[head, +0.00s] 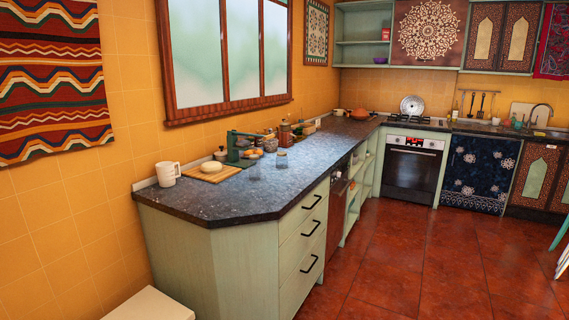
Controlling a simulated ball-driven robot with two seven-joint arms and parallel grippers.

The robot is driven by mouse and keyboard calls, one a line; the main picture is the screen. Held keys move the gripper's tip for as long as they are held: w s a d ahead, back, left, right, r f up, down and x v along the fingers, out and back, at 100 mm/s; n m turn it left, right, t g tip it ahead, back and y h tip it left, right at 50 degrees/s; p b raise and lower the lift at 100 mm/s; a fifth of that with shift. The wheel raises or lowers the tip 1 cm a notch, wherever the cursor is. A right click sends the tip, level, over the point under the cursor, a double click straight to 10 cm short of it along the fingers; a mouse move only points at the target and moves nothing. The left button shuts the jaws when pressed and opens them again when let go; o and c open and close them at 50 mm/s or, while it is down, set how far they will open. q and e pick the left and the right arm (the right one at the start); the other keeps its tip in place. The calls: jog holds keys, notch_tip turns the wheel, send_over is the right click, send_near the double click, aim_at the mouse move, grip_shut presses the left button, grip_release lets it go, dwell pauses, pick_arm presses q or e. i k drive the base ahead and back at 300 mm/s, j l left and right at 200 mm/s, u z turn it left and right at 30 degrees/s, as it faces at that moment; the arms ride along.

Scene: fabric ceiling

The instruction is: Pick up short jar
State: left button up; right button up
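Several small items stand on the dark countertop (240,193). A white mug-like vessel (168,174) stands at the left end, by the wall. I cannot tell for sure which is the task's short jar. Neither of my grippers is in view.
A wooden board (211,172) with pale round food lies beside the green appliance (240,147). Bottles and small containers (286,134) crowd the wall behind. The counter's near end is clear. The red tiled floor (400,265) is open; a pale bench (150,304) stands front left.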

aim_at(282, 158)
jog(key=i+l+z, duration=0.3)
jog(key=i, duration=0.15)
jog(key=i+l+z, duration=0.2)
jog(key=i+z, duration=0.45)
jog(key=i, duration=0.25)
jog(key=i+l+u, duration=0.1)
jog(key=i, duration=0.4)
jog(key=i+l, duration=0.1)
jog(key=i, duration=0.35)
jog(key=i+l+u, duration=0.15)
jog(key=i, duration=0.35)
